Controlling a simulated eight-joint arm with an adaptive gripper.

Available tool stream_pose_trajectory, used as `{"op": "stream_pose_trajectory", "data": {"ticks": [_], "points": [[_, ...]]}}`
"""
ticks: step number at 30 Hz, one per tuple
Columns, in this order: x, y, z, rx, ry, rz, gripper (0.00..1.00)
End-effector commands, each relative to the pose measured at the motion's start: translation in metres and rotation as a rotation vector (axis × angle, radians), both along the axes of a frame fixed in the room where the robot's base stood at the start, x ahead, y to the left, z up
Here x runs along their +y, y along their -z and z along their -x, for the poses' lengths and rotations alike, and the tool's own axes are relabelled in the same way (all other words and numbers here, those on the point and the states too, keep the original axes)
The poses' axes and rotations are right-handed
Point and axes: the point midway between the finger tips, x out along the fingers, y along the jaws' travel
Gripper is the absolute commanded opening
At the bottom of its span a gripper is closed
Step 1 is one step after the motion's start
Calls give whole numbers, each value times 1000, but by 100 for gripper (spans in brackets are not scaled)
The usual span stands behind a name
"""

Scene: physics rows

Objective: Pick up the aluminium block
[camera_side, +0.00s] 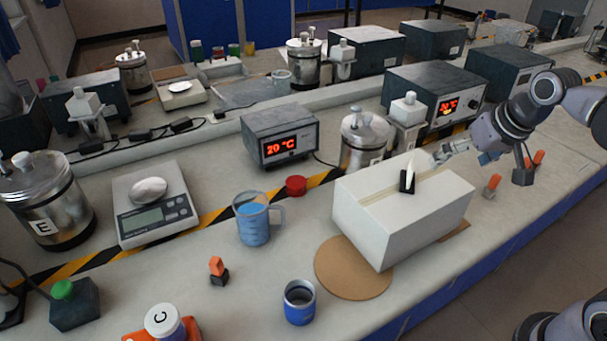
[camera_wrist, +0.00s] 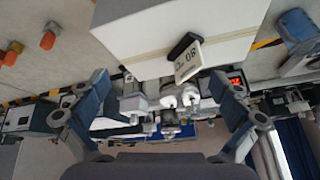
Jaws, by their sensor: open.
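I cannot surely pick out an aluminium block. My gripper (camera_side: 442,152) is at the right in the side view, close to the far right end of a large white box (camera_side: 390,225), far from that lump. In the wrist view my gripper (camera_wrist: 162,112) shows its two fingers spread wide with nothing held between them. The white box also shows at the top of the wrist view (camera_wrist: 150,30).
The box carries a black holder (camera_side: 407,182) with a white card. The scale (camera_side: 125,199) stands left. A display unit (camera_side: 255,124) reads 20 °C. Bench is open in front of the scale.

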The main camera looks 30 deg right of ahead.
Motion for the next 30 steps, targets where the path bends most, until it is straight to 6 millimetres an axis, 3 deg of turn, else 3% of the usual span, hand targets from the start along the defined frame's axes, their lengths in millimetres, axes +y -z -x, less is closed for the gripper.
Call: {"op": "stream_pose_trajectory", "data": {"ticks": [1, 6, 13, 14, 18, 30], "points": [[14, 9, 9, -24, -67, 20, 100], [42, 31, 27, -91, -233, 76, 100], [54, 41, 34, -124, -307, 103, 100], [54, 41, 34, -125, -308, 104, 97], [54, 40, 34, -124, -307, 102, 57], [52, 40, 33, -120, -298, 101, 55]]}}
